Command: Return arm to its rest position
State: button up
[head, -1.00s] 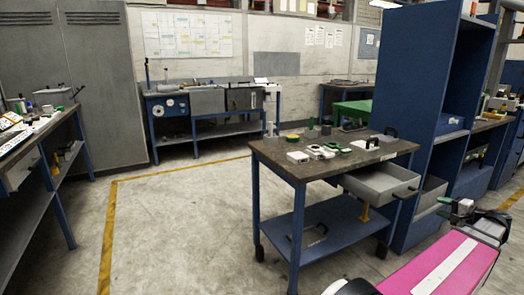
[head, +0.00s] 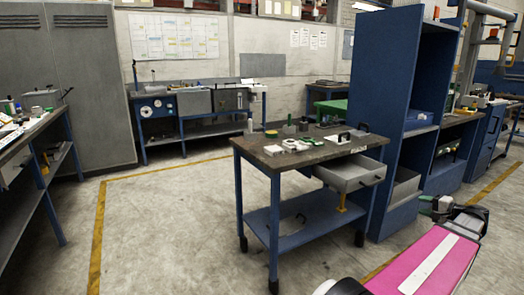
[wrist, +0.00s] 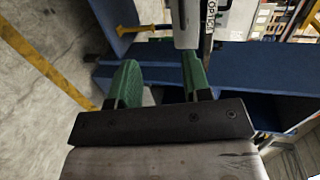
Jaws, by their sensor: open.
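My arm shows at the lower right of the head view as a pink link (head: 425,265) with a white stripe, folded low in front of the blue shelving. My gripper (wrist: 160,80) shows in the wrist view with two green fingers apart and nothing between them. In the head view, part of my gripper (head: 435,206) shows small at the end of the arm, right of the cart.
A wheeled cart (head: 270,172) with small items on top has its drawer (head: 350,174) pulled out. A tall blue shelf (head: 385,85) stands right of it. Workbenches stand at the back (head: 205,115) and left (head: 50,125). Open floor (head: 165,220) lies left of the cart.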

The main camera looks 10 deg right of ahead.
jog(key=w+a+f+n+g, duration=0.2)
jog(key=w+a+f+g, duration=0.15)
jog(key=a, duration=0.65)
jog(key=w+a+f+n+g, duration=0.1)
jog(key=w+a+f+g, duration=0.15)
jog(key=a+f, duration=0.45)
jog(key=w+a+f+n+g, duration=0.2)
jog(key=w+a+g, duration=0.15)
jog(key=a, duration=0.85)
jog(key=s+a+f+n+g+h, duration=0.1)
jog(key=a+f+n+h, duration=0.1)
jog(key=a, duration=0.6)
jog(key=s+a+f+n+g+h, duration=0.2)
jog(key=a+f+n, duration=0.1)
jog(key=a, duration=0.6)
jog(key=s+a+f+n+g+h, duration=0.1)
jog(key=a+f+n+h, duration=0.1)
jog(key=a, duration=0.6)
jog(key=shift+s+a+f+n, duration=0.25)
jog(key=shift+a+f+n, duration=0.15)
jog(key=shift+f+n, duration=0.15)
